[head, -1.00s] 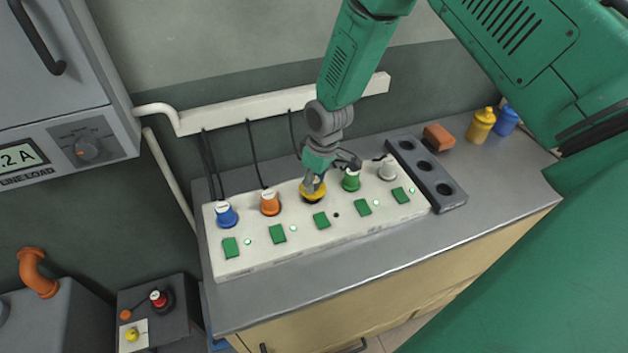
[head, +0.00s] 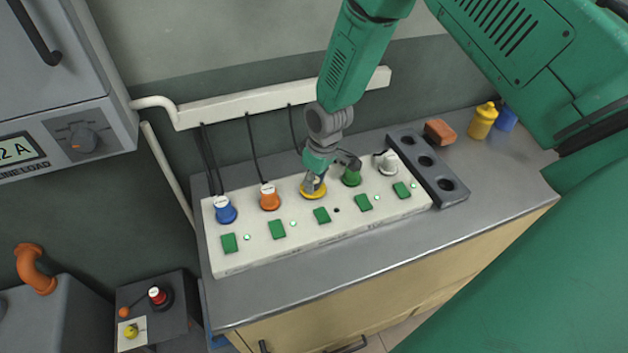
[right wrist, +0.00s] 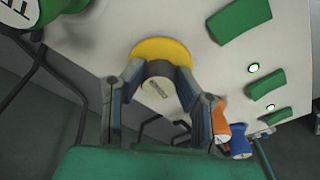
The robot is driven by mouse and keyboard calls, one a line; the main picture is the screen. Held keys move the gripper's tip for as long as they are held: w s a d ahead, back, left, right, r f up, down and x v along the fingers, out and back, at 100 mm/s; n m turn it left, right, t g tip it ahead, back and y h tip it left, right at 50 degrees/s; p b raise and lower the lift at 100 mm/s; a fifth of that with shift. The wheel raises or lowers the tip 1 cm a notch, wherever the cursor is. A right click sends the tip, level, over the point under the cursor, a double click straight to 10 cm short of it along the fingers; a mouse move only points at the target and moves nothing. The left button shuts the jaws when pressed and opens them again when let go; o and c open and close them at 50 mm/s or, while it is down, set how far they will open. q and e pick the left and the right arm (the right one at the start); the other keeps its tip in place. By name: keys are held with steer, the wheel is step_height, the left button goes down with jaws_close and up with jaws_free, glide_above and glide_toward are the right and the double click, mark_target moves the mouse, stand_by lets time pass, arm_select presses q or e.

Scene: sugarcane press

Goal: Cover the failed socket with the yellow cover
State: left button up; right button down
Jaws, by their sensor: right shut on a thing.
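The yellow cover (head: 318,194) sits at the middle socket of the white socket strip (head: 250,258). In the right wrist view the yellow cover (right wrist: 160,48) is a round disc with a pale knob, lying against or very close to the panel. My right gripper (right wrist: 160,86) is shut on that knob, one finger on each side. In the head view my right gripper (head: 313,183) reaches down from above onto the middle socket. The socket itself is hidden under the cover. The small lamp (head: 336,210) beside its switch is dark. My left gripper is not in view.
Beside the cover are an orange plug (head: 270,199) and a green plug (head: 352,177), with a blue plug (head: 226,212) and a white plug (head: 388,165) further out. A dark rack with holes (head: 450,199) stands right. The counter front is clear.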

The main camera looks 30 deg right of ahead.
mark_target(319, 181)
steer(key=shift+f, duration=0.1)
steer(key=c, duration=1.5)
jaws_free()
steer(key=r+p, duration=0.4)
steer(key=r, duration=0.1)
steer(key=r+p, duration=0.3)
steer(key=shift+s+d+r, duration=0.15)
steer(key=shift+s+d, duration=0.2)
steer(key=shift+s, duration=0.05)
steer(key=r, duration=0.2)
steer(key=shift+s+d+r+p, duration=0.1)
steer(key=shift+s+r+p, duration=0.1)
steer(key=shift+r+p, duration=0.1)
